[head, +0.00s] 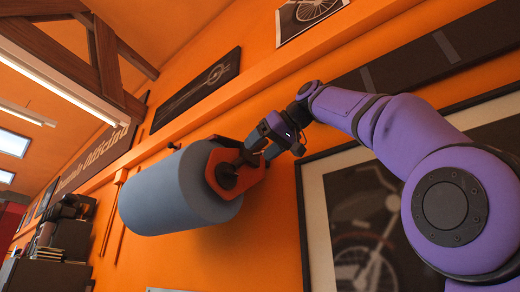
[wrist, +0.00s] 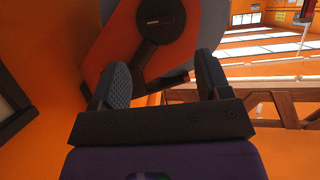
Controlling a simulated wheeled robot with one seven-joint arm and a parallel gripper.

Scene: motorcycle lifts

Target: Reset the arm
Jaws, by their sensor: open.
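My purple arm reaches in from the right in the head view. My gripper (head: 250,157) is at the orange end bracket of a blue-grey paper roll (head: 160,195) mounted on the orange wall. In the wrist view my gripper (wrist: 168,80) is open, its two dark ridged fingers spread apart. The orange bracket (wrist: 108,50) with its dark round hub (wrist: 155,20) shows just beyond and between the fingers. Nothing is held between the fingers. Whether a finger touches the bracket cannot be told.
A framed motorcycle picture (head: 318,215) hangs on the wall behind my arm. Dark signs (head: 197,90) hang above the roll. A dark cabinet (head: 45,274) stands at the far left. Open air lies left of the roll, under the ceiling beams (head: 105,60).

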